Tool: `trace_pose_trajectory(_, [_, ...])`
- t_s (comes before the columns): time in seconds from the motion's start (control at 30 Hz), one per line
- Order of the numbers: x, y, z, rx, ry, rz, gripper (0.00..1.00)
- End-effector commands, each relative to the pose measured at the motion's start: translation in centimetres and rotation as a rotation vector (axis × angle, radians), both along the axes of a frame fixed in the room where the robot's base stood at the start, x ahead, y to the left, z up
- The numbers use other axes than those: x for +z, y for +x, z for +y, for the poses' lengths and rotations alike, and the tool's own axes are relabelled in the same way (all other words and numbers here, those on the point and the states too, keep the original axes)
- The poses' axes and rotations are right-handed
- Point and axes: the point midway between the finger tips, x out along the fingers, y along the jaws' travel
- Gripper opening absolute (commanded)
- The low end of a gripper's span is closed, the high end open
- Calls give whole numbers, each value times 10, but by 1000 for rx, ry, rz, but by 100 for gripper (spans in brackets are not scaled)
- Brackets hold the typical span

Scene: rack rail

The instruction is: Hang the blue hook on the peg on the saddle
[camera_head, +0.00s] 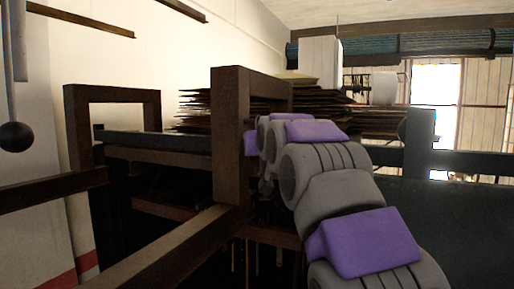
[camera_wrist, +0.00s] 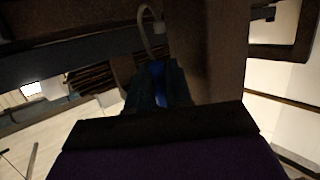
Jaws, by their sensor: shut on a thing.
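In the wrist view, my gripper (camera_wrist: 156,88) is shut on the blue hook (camera_wrist: 158,84); only a strip of blue shows between the dark fingers. A pale curved loop (camera_wrist: 147,28) rises beyond the fingertips and seems to be the hook's upper end, in front of a dark beam. A short dark stub (camera_wrist: 263,13) is at the upper right, apart from the hook; I cannot tell if it is the peg. The saddle cannot be told for sure. In the head view, the brown post hides my gripper and the hook.
A brown upright post (camera_head: 230,135) stands close to my arm, and also shows beside my gripper in the wrist view (camera_wrist: 205,50). A second brown frame (camera_head: 78,125), a dark rail (camera_head: 150,141) and a long brown beam (camera_head: 165,250) lie left. Stacked sheets (camera_head: 205,108) lie behind.

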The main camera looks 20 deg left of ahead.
Motion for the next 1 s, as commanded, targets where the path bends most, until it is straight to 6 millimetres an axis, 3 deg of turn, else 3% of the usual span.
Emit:
trace_pose_trajectory(0.5, [-2, 0, -1, 0, 1, -1, 0])
trace_pose_trajectory(0.53, [-2, 0, -1, 0, 1, -1, 21])
trace_pose_trajectory(0.6, [-2, -1, -1, 0, 1, -1, 28])
trace_pose_trajectory(0.83, [-1, -2, 0, 1, 1, -1, 49])
trace_pose_trajectory(1.0, [-1, -3, 3, 2, 1, -2, 49])
